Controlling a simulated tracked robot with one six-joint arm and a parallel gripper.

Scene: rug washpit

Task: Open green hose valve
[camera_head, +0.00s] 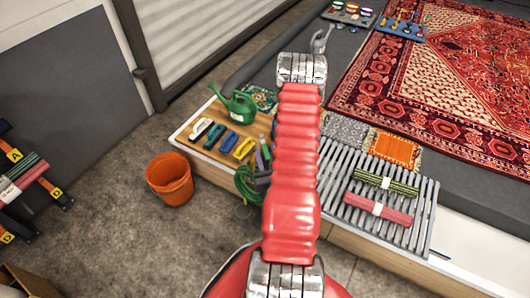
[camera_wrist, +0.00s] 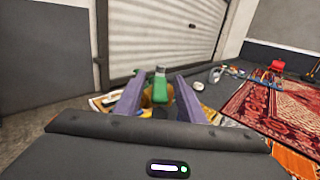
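In the wrist view, a green upright piece (camera_wrist: 160,84) with a lighter top stands between my fingers, with a brownish-yellow body around its lower part. It looks like the lever of the green hose valve. My gripper (camera_wrist: 160,96) has its two purple-grey fingers apart, one on each side of the green piece, with gaps showing on both sides. Whether the fingers surround it or only line up with it is hard to tell. In the head view, my red arm hides the valve and fingers. A coiled green hose (camera_head: 248,184) hangs at the bench's front edge, left of my arm.
A wooden bench top (camera_head: 186,137) holds a green watering can (camera_head: 238,107) and several brushes. An orange bucket (camera_head: 171,180) stands on the floor. Right of my arm, a slatted grate (camera_head: 408,228) bears two rolled textiles. A red rug (camera_head: 445,85) lies behind.

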